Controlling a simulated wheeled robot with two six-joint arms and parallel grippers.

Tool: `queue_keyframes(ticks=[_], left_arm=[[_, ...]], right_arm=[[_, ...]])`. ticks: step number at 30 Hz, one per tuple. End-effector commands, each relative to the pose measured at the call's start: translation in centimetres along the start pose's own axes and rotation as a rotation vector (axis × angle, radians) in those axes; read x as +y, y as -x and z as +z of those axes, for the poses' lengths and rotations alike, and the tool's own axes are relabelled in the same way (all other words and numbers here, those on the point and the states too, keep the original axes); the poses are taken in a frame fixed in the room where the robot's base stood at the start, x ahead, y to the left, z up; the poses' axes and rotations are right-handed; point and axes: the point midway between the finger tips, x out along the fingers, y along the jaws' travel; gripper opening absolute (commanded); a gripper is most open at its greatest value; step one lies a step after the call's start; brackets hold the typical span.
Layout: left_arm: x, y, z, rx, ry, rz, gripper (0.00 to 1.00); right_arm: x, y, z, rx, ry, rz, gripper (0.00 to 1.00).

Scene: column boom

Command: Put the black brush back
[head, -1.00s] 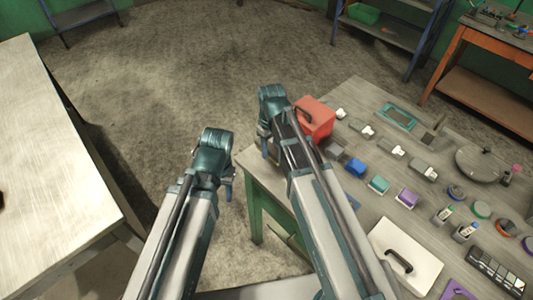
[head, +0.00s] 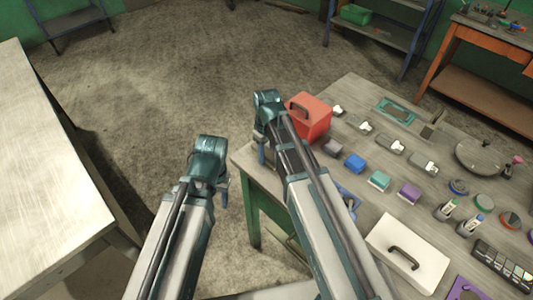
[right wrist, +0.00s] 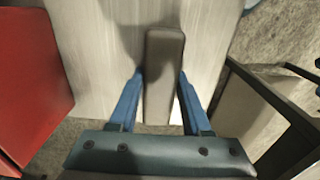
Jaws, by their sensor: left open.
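A long dark grey-black block, which may be the black brush (right wrist: 163,75), shows between the blue fingers of my right gripper in the right wrist view. It lies along the fingers, over a pale surface. The fingers sit close beside it; I cannot tell whether they press on it. My right gripper (head: 262,153) shows in the head view at the near left corner of the workbench (head: 345,100), left of the red box; the dark block is not clear there. My left gripper (head: 225,190) is open, over the floor left of the bench.
The red box (head: 309,118) stands beside my right gripper; it also shows in the right wrist view (right wrist: 30,85). Several small coloured blocks, tools and a white handled board (head: 407,252) cover the bench. A bare pale table (head: 45,170) stands at the left.

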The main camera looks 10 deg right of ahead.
Motion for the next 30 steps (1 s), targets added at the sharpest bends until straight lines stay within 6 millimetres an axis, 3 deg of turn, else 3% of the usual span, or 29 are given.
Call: queue_keyframes(ticks=[1,4,5,19,30], left_arm=[[0.0,0.0,0.0,0.0,0.0,0.0,0.5],[0.0,0.0,0.0,0.0,0.0,0.0,0.5],[0.0,0.0,0.0,0.0,0.0,0.0,0.5],[-0.1,0.8,0.0,0.0,0.0,0.0,0.5],[-0.5,5.1,0.3,0.0,0.0,0.0,0.5]], right_arm=[[0.0,0.0,0.0,0.0,0.0,0.0,0.58],[0.0,0.0,0.0,0.0,0.0,0.0,0.76],[0.0,0.0,0.0,0.0,0.0,0.0,0.77],[0.0,0.8,0.0,0.0,0.0,0.0,0.77],[0.0,5.1,0.0,0.0,0.0,0.0,0.77]])
